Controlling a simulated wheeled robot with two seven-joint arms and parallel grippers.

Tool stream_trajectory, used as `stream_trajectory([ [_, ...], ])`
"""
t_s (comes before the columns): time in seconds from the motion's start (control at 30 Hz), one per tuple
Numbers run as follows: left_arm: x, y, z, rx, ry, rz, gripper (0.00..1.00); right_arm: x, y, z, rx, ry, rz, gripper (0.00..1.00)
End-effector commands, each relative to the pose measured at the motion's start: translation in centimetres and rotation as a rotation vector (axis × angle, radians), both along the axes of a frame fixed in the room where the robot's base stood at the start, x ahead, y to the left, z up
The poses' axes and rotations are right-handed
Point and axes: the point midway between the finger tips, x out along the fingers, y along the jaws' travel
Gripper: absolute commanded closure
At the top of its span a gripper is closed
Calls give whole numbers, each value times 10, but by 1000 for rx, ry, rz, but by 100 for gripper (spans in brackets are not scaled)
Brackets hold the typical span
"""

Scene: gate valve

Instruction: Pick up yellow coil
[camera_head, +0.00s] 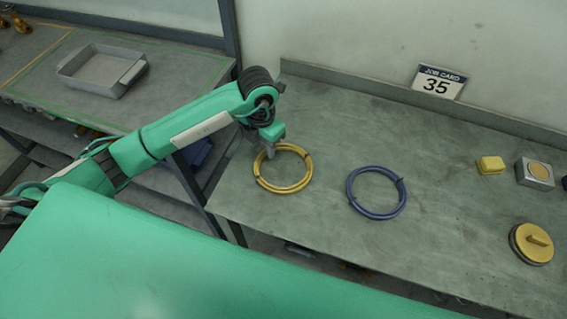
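The yellow coil (287,188) lies flat on the grey workbench, left of a blue coil (377,214). My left arm comes in from the left, and its gripper (267,153) points down at the far left part of the yellow coil's ring. The fingers look close to or touching the ring there. The view does not show whether they are open or shut on it. My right gripper is not in view.
A job card reading 35 (439,82) stands at the back edge. A yellow block (491,165), a metal box (534,173) and a round yellow-topped part (532,244) sit on the right. A grey tray (101,70) rests on the left bench. A gap separates the benches.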

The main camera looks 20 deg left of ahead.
Motion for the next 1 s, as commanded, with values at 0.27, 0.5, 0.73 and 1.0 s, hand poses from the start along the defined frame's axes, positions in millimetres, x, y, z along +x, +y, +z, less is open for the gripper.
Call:
stream_trajectory([
  [0.27, 0, 0, -23, 0, -1, 0, 64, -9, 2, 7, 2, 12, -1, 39],
  [0.5, 0, 0, -23, 0, -1, 0, 78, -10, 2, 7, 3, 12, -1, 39],
  [0.73, 0, 0, -23, -1, -2, 0, 100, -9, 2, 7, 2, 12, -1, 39],
  [1.0, 1, 0, -21, -1, -3, 0, 100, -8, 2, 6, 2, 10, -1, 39],
])
